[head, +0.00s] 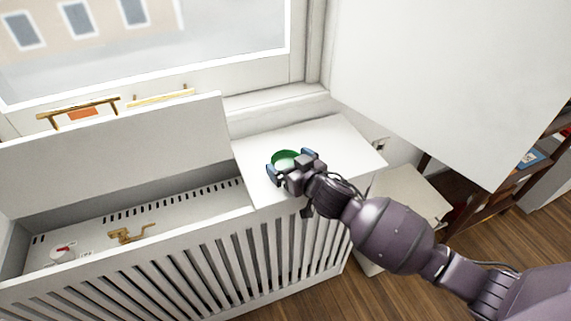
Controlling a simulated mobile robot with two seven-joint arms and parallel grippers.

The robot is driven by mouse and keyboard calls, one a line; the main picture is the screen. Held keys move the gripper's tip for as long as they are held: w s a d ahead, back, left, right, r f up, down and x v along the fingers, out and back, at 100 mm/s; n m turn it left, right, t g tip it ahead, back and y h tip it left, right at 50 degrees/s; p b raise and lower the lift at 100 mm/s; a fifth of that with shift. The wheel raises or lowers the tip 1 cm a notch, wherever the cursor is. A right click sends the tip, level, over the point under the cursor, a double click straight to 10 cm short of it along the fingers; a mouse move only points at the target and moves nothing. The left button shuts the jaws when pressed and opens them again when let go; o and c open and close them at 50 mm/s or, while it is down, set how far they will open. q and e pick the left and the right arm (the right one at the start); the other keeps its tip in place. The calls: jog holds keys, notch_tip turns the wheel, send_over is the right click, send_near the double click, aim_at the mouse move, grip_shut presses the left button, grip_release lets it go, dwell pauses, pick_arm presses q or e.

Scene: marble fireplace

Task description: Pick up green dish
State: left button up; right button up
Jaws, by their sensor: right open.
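The green dish (284,158) is a small round bowl on the white top of the radiator cover, near the window. My right gripper (279,166) is at the dish, with its open fingers around the near part of it. The gripper and wrist hide the dish's near right side. I cannot tell whether the fingers touch it. My left gripper is not in view.
The white cover top (345,145) is clear around the dish. To the left, a raised lid (120,140) stands over an open compartment holding a brass fitting (130,234). A wooden shelf (515,185) stands at right.

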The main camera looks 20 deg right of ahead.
jog(key=shift+w, duration=0.2)
jog(key=shift+c, duration=0.3)
jog(key=c, duration=0.7)
jog(key=shift+r, duration=0.15)
